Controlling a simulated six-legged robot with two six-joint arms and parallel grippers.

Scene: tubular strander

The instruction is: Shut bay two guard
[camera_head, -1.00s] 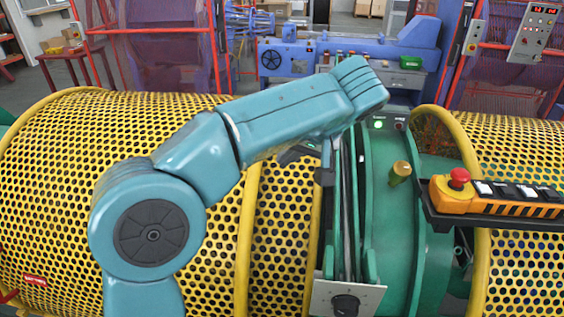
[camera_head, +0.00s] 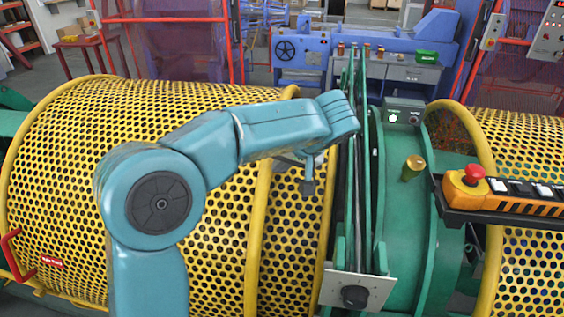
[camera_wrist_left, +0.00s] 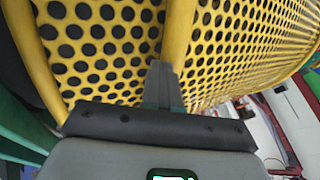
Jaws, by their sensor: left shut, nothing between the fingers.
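A large yellow perforated guard (camera_head: 150,130) covers the machine on the left in the head view. It has a red handle (camera_head: 18,256) low at its left end and a small red label too small to read. A second yellow guard (camera_head: 535,150) stands at the right. I cannot tell which is bay two's. My left gripper (camera_head: 307,186) is shut and empty, pointing down in front of the left guard's right-hand part. In the left wrist view the closed fingers (camera_wrist_left: 160,72) lie over a yellow guard rib; contact is unclear. My right gripper is not in view.
Green machine plates (camera_head: 365,190) and a brass knob (camera_head: 413,167) stand between the guards. A control box with a red button (camera_head: 474,174) juts in at the right. A blue machine (camera_head: 300,55) and red frames stand behind.

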